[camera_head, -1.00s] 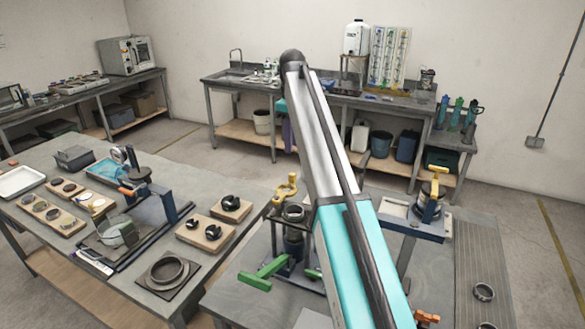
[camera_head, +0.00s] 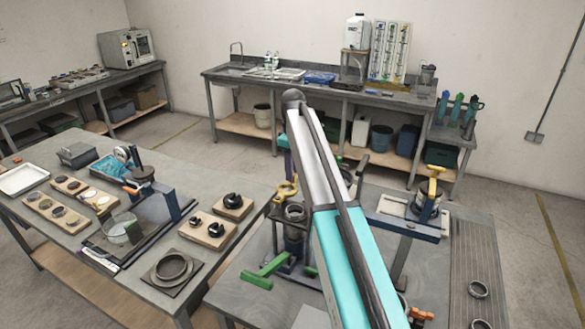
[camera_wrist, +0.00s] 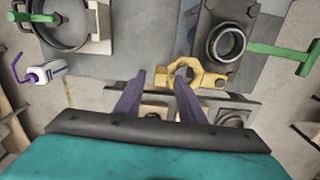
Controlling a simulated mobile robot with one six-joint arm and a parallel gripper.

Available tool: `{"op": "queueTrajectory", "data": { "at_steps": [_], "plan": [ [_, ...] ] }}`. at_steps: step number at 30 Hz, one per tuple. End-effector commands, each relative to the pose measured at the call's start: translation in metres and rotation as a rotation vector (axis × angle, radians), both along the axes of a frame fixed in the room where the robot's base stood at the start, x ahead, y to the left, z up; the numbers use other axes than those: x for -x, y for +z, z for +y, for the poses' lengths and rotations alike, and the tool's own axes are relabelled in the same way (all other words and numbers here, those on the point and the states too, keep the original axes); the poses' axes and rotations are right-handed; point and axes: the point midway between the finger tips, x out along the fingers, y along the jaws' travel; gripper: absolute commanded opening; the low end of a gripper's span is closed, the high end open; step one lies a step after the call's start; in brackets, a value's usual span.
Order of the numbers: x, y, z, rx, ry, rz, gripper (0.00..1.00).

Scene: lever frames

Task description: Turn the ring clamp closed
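The ring clamp appears to be a yellow, open, horseshoe-shaped piece (camera_wrist: 186,74) in the wrist view. It lies beside a dark plate with a round metal collar (camera_wrist: 226,43), swung out to the collar's left rather than around it. In the head view, the yellow piece (camera_head: 286,191) stands beside the collar (camera_head: 294,211), left of my arm. My gripper (camera_wrist: 159,76) has its two purple fingers spread apart with nothing held between them. Its right fingertip is near or over the yellow piece; I cannot tell whether they touch.
A green lever (camera_wrist: 283,52) reaches right from the collar's plate. Another fixture with a yellow handle (camera_head: 431,185) stands right of my arm.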

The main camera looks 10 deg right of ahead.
Motion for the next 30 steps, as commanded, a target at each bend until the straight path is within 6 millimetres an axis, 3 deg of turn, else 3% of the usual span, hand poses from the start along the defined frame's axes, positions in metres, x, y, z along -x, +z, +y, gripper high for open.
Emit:
{"op": "queueTrajectory", "data": {
  "at_steps": [11,17,22,30],
  "plan": [
    [0.0000,-0.0025,-0.0009,0.000,-0.001,0.000,0.34],
    [-0.0002,-0.0023,-0.0013,0.001,-0.001,-0.001,0.01],
    [-0.0002,-0.0021,0.0026,0.001,-0.003,-0.001,0.00],
    [-0.0006,-0.0020,-0.0069,0.000,-0.018,-0.003,0.00]
  ]
}}
